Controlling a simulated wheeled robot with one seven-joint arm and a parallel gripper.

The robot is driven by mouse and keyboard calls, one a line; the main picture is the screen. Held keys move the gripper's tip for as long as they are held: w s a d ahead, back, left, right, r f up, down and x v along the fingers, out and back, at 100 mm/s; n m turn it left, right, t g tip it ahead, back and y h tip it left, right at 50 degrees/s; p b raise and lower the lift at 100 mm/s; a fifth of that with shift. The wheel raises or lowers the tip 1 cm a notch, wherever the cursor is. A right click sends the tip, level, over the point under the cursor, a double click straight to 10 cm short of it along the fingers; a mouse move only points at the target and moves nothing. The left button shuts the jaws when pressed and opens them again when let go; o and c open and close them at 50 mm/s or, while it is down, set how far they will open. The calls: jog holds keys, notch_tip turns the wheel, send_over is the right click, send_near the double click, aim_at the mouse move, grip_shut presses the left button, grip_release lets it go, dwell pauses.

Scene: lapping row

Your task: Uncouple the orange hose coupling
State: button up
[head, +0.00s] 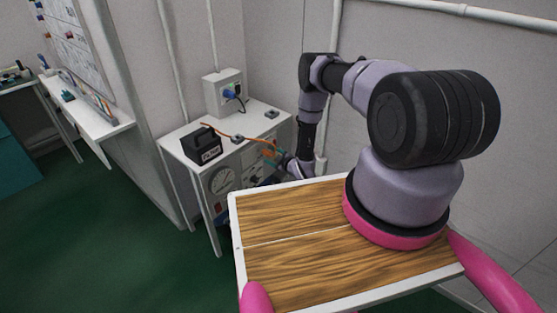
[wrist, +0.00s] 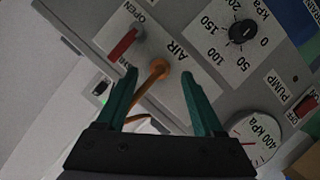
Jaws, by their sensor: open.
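The orange hose coupling (wrist: 160,69) sits on the grey panel beside the label AIR in the wrist view. Its orange hose (wrist: 146,94) runs down from it between my fingers. My gripper (wrist: 159,76) is open, with one teal finger on each side of the coupling; I see no clear contact. In the head view my gripper (head: 273,157) is small at the front of the panel, and the coupling cannot be made out apart from it. The orange hose (head: 220,131) also shows there, running across the white bench top.
A red lever (wrist: 122,45) stands close to the left finger, near the label OPEN. A black pressure knob (wrist: 243,32), a gauge (wrist: 258,138) and a red pump switch (wrist: 306,103) lie to the right. A black box (head: 202,143) stands on the bench (head: 172,142).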

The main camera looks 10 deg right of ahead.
aim_at(269, 155)
jog(key=shift+x, duration=1.95)
grip_shut()
jog(key=shift+s+d, duration=0.9)
jog(key=shift+s, duration=0.3)
jog(key=shift+s+d, duration=0.55)
jog(key=shift+s, duration=0.2)
jog(key=shift+s+d, duration=0.55)
jog(key=shift+s, duration=0.25)
